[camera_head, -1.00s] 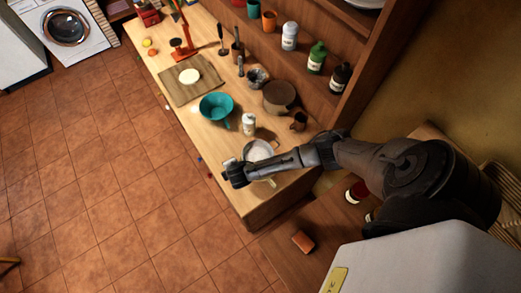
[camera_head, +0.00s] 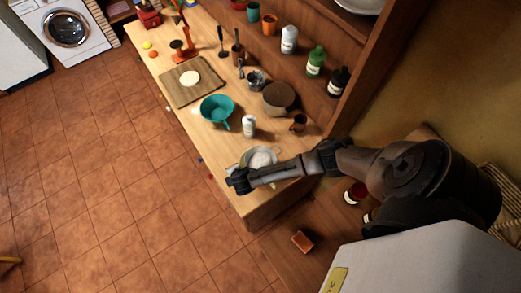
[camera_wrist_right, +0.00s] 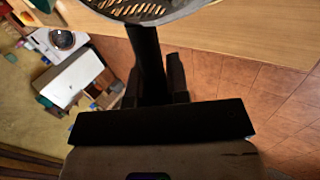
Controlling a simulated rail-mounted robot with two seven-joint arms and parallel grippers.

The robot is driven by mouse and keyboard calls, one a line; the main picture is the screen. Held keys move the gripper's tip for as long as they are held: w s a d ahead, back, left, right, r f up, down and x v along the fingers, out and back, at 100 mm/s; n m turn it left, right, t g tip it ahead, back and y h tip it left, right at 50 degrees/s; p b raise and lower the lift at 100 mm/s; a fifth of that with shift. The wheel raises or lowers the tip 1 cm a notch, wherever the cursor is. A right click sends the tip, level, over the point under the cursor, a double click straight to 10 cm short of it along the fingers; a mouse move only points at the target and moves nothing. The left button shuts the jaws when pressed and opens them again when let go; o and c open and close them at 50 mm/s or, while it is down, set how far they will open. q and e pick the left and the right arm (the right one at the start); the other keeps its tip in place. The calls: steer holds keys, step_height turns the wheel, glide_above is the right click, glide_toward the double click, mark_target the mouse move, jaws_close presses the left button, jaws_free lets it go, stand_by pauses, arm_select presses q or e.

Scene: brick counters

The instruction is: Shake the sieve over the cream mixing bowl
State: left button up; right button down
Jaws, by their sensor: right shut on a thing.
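In the right wrist view my right gripper (camera_wrist_right: 157,85) is shut on the dark handle of the sieve. The sieve (camera_wrist_right: 145,8) shows there as a grey rim with a slotted bottom, cut off by the top edge. In the head view the sieve (camera_head: 262,158), with white contents, is at the cream mixing bowl (camera_head: 246,154). Their exact overlap and the gap between them are hard to tell. My left gripper is not in view.
A board (camera_head: 180,92) carries a pale round disc. Shelves with bottles line the back. The floor side is open.

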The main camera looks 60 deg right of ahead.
steer(key=shift+s, duration=0.1)
stand_by(7.7)
steer(key=shift+r, duration=0.1)
